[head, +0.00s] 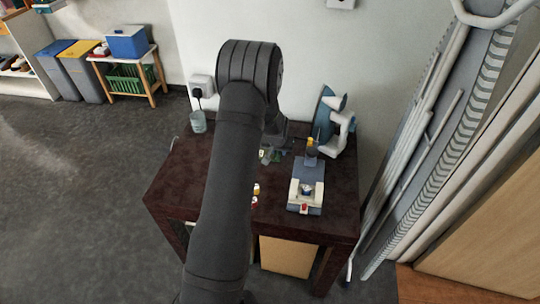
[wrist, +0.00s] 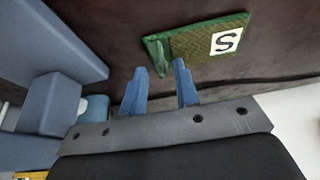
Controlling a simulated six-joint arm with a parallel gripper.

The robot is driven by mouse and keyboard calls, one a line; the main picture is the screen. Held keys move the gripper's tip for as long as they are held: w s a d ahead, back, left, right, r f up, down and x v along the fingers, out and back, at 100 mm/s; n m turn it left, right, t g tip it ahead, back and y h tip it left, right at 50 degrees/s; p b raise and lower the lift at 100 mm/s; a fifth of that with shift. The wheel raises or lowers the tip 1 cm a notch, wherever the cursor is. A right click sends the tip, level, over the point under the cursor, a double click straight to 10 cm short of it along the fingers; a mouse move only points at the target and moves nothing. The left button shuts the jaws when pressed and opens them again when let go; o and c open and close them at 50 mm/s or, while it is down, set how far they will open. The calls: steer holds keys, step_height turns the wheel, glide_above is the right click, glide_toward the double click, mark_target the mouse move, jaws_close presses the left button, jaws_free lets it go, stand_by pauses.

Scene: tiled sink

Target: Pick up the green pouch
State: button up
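The green pouch (wrist: 205,38) lies on the dark brown table top in the wrist view. It is textured, with a dark letter S on a white label at its right end. My gripper (wrist: 160,67) is open, its two blue fingers apart with nothing held between them. The fingertips are just below the pouch's left end, and the right fingertip overlaps its lower edge in the picture. I cannot tell whether they touch. In the head view my arm hides much of the table, and a small greenish patch beside it may be the pouch.
The dark brown table (head: 335,208) also holds a blue and white iron (head: 328,120), a blue-grey and cream device (head: 306,188) and a glass (head: 198,122). A blue-grey block (wrist: 50,105) stands left of my fingers. The wall is close behind; an ironing board (head: 440,125) stands right.

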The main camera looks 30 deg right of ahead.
jaws_close()
